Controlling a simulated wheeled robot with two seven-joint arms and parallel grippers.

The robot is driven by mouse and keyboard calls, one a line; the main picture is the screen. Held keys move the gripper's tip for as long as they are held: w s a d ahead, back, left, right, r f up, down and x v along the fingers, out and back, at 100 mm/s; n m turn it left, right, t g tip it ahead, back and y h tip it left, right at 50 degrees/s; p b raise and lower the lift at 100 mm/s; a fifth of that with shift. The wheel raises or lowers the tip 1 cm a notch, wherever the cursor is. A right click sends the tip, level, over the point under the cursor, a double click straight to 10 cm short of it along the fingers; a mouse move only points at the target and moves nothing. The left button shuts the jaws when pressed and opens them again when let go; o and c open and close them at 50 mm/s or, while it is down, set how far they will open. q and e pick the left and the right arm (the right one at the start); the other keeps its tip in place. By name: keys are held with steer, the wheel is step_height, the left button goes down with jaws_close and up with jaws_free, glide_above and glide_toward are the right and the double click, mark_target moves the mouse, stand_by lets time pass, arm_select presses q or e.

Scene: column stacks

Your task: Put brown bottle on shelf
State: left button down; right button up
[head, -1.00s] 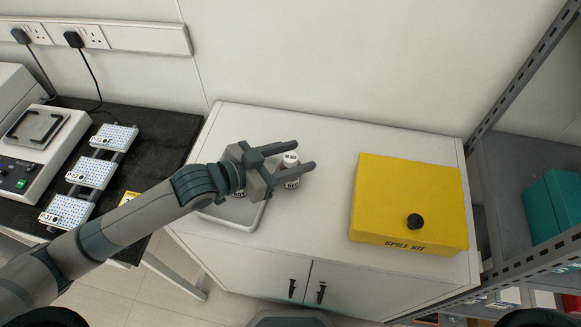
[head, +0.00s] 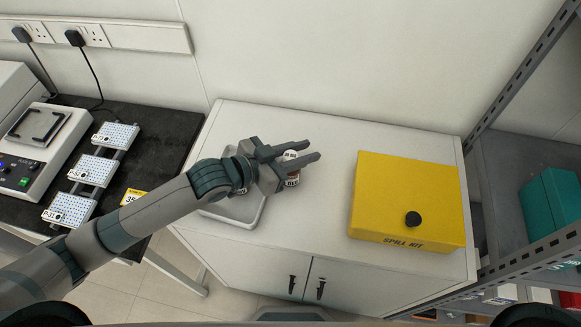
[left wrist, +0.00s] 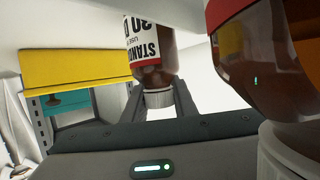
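A brown bottle (head: 293,181) with a white cap and white label stands on the white cabinet top, partly hidden by my left gripper (head: 314,150). The fingers are close on both sides of its cap. In the left wrist view the bottle (left wrist: 155,60) appears upside down, its cap between the two fingers (left wrist: 158,103). A second brown bottle (left wrist: 262,70) with a red-edged label looms at the right of that view, close to the camera. The grey metal shelf (head: 507,170) is at the right in the head view. My right gripper is not in view.
A yellow spill kit box (head: 405,200) sits on the cabinet, right of the bottle. A pale tray (head: 250,215) lies under my left wrist. A teal box (head: 552,205) stands on the shelf. Racks (head: 92,169) and a machine are on the dark bench at left.

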arm_select(q)
steer(key=shift+r, duration=0.15)
steer(key=s+d+r+b, duration=0.3)
steer(key=s+d+r, duration=0.4)
steer(key=r, duration=0.3)
steer(key=shift+s+d+r, duration=0.4)
steer(key=shift+s, duration=0.45)
